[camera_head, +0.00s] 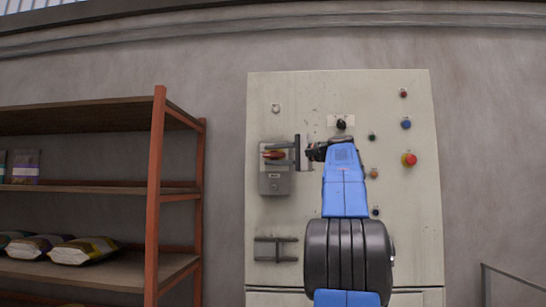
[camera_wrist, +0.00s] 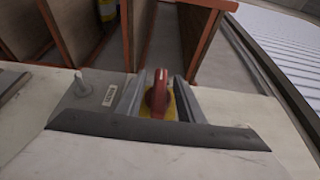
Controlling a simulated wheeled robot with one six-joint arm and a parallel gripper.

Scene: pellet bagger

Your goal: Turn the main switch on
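The main switch is a red rotary handle (camera_head: 274,155) on a grey box (camera_head: 275,184), mounted on the left part of a pale cabinet front. In the wrist view the red handle (camera_wrist: 155,95) stands over a yellow plate (camera_wrist: 171,106). My gripper (camera_head: 268,154) is at the switch, reaching in from the right. Its two fingers lie on either side of the handle, one above and one below in the head view. In the wrist view my gripper (camera_wrist: 159,88) shows a gap beside the handle, so it looks open around it. Contact cannot be told.
The cabinet (camera_head: 345,90) also carries several coloured buttons, a black knob (camera_head: 341,124) and a handle bracket (camera_head: 275,249) below the switch. An orange-framed shelf (camera_head: 157,190) with bags stands to the left. A rail (camera_head: 515,277) is at lower right.

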